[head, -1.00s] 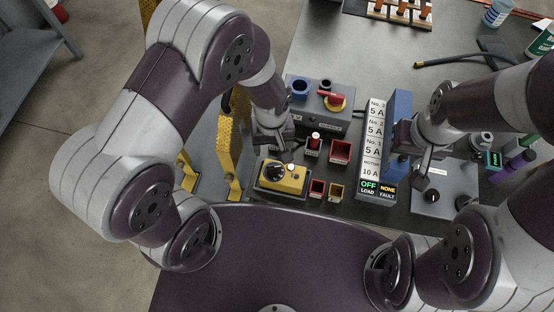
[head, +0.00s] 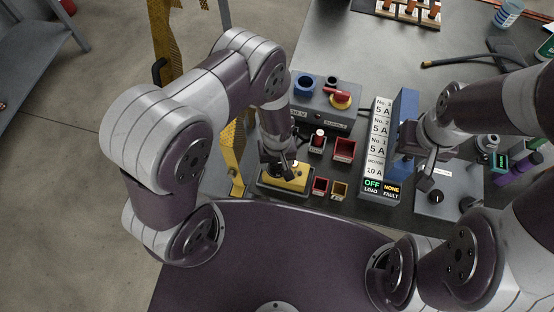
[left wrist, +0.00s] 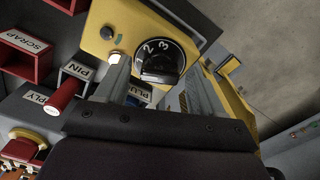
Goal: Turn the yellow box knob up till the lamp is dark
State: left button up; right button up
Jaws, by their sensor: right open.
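The yellow box (head: 297,184) stands near the front edge of the bench; it also shows in the left wrist view (left wrist: 101,14). Its round black knob (left wrist: 160,62) has white numerals, 2 and 3 legible. In the head view my gripper hides most of the knob. A small lamp (left wrist: 114,57) on the box beside the knob looks bright white. My left gripper (head: 282,170) is over the box. In the left wrist view its fingers (left wrist: 158,85) are open, one on each side of the knob, with gaps showing. My right gripper (head: 426,178) is open above a grey panel.
A grey box with a red-and-yellow switch (head: 341,98) is behind. A labelled panel reading OFF and NONE (head: 376,160) stands between my arms.

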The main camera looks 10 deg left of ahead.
pick_arm(q)
jog(key=c, duration=0.9)
jog(key=shift+o, duration=0.2)
jog(key=shift+m, duration=0.3)
jog(key=m, duration=0.3)
jog(key=shift+r+p, duration=0.1)
jog(key=shift+p, duration=0.2)
jog(key=shift+m, duration=2.7)
jog(key=o, duration=1.1)
jog(key=shift+c, duration=0.2)
